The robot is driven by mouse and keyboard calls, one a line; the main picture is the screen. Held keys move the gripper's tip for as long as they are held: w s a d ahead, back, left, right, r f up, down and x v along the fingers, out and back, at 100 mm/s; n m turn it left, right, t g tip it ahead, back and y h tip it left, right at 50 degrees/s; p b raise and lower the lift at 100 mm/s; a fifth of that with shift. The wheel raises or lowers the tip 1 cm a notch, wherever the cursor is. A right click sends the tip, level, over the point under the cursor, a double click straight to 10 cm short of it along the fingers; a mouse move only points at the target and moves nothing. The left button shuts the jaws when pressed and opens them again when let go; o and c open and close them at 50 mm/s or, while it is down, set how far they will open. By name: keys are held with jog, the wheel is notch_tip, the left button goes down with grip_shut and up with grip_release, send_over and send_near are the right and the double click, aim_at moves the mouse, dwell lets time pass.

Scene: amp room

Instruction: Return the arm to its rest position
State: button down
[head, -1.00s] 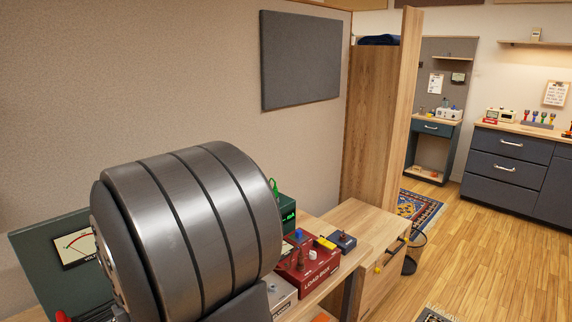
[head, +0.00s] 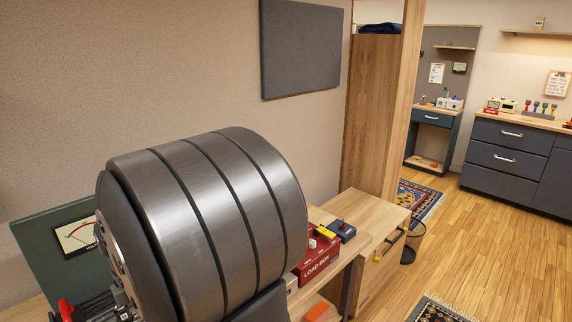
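A large grey ribbed metal cylinder, a part of my own arm, fills the lower middle of the head view. It hides much of the bench behind it. I cannot make out my gripper or its fingers. A small dark mechanical part shows at the lower left beside the cylinder, but it is too cut off to name.
A green voltmeter (head: 75,237) stands at the left. A wooden cabinet (head: 362,270), a waste bin (head: 413,243) and open wooden floor (head: 480,235) lie beyond.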

notch_tip(320, 180, down, 9)
jog(key=shift+r, duration=0.15)
jog(key=shift+w+a, duration=0.25)
jog(key=shift+w, duration=0.05)
notch_tip(320, 180, up, 9)
jog(key=w+d+m+t+y, duration=0.15)
jog(key=w+d+m, duration=0.25)
jog(key=d+m, duration=0.45)
jog(key=w+d+m+t+y, duration=0.15)
jog(key=w+d+m, duration=0.35)
jog(key=d, duration=0.6)
jog(key=s+d+m+t+h, duration=0.1)
jog(key=d+m+t+h, duration=0.1)
jog(key=d+m, duration=0.5)
jog(key=s+d+r+m+t+h, duration=0.1)
jog(key=s+d+m+t, duration=0.1)
jog(key=d+m, duration=0.5)
jog(key=shift+d+r+h, duration=0.25)
jog(key=shift+d+h, duration=0.15)
jog(key=shift+d, duration=2.95)
jog(key=shift+m, duration=0.25)
